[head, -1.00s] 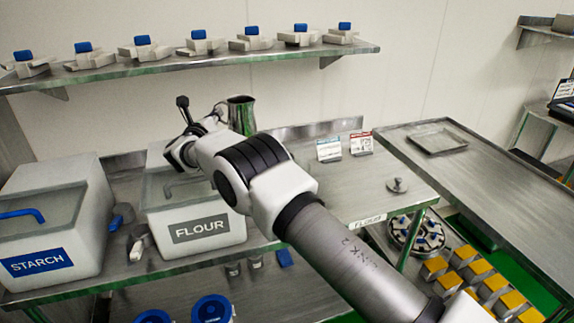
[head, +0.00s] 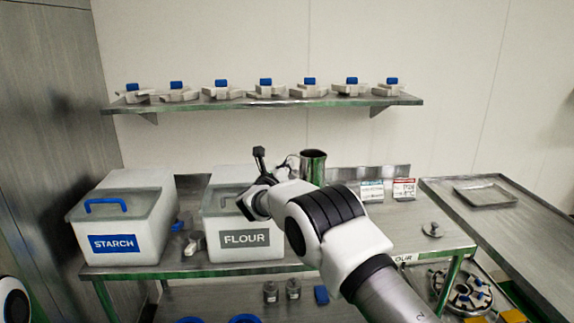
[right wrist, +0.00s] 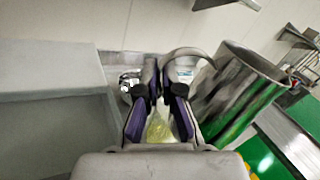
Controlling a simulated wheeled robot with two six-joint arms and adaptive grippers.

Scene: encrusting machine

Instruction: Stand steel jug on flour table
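The steel jug (head: 313,168) is a shiny metal cylinder, open at the top, seen upright behind my right arm and right of the flour bin. My right gripper (right wrist: 157,72) is at the jug's handle, its fingers closed in around it; the jug body (right wrist: 235,95) is just right of the fingers in the right wrist view. My arm hides the jug's base in the head view, so I cannot tell whether it touches the table. The flour table (head: 385,233) is a steel bench with a FLOUR label on its front edge. My left gripper is out of view.
The flour bin (head: 243,240) and starch bin (head: 118,235) stand on the left. Two small cards (head: 372,191) stand at the back, and a small lidded metal piece (head: 432,230) sits at the right end. A wall shelf (head: 260,102) hangs above. The bench between cards and front edge looks clear.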

